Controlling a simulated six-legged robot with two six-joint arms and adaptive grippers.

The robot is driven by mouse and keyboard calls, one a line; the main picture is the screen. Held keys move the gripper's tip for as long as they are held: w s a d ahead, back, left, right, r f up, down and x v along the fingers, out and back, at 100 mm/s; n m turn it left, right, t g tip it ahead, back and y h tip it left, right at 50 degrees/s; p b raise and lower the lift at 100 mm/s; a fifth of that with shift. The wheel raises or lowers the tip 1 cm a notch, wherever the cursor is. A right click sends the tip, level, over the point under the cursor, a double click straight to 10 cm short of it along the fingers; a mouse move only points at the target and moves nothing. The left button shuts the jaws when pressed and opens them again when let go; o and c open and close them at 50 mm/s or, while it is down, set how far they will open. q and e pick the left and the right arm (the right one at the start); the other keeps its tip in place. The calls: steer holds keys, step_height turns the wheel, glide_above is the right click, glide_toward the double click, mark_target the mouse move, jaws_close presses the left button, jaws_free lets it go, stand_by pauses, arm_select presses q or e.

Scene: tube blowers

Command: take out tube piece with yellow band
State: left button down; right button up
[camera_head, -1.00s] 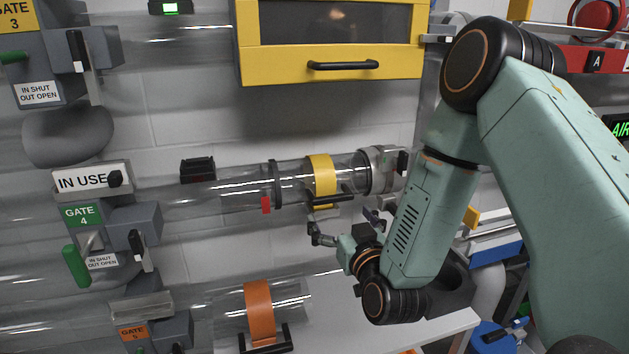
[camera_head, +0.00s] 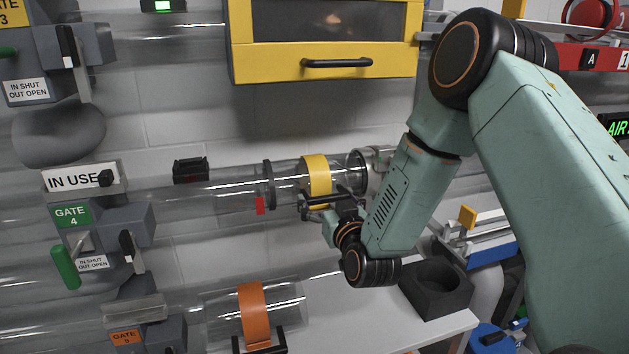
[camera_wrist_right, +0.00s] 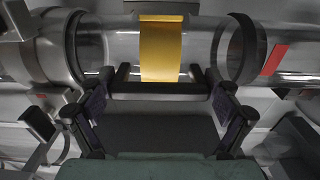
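The clear tube piece with the yellow band (camera_head: 316,175) sits in the horizontal tube line on the wall, between a dark ring on its left and a grey metal coupling (camera_head: 375,165) on its right. In the right wrist view the yellow band (camera_wrist_right: 160,48) is at top centre, with a black bar handle (camera_wrist_right: 158,88) below it. My right gripper (camera_head: 322,207) is just below and in front of the band. In the wrist view its fingers are apart (camera_wrist_right: 158,100), one near each end of the handle. Contact with the handle cannot be told. My left gripper is not in view.
A yellow cabinet (camera_head: 323,62) hangs above the tube. A tube with an orange band (camera_head: 255,315) lies below, near a white shelf (camera_head: 370,325). A dark block with a round recess (camera_head: 437,287) sits on the shelf. Gate 4 (camera_head: 72,215) is at left.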

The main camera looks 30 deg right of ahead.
steer(key=c, duration=0.7)
steer(key=shift+c, duration=0.6)
steer(key=shift+w, duration=0.1)
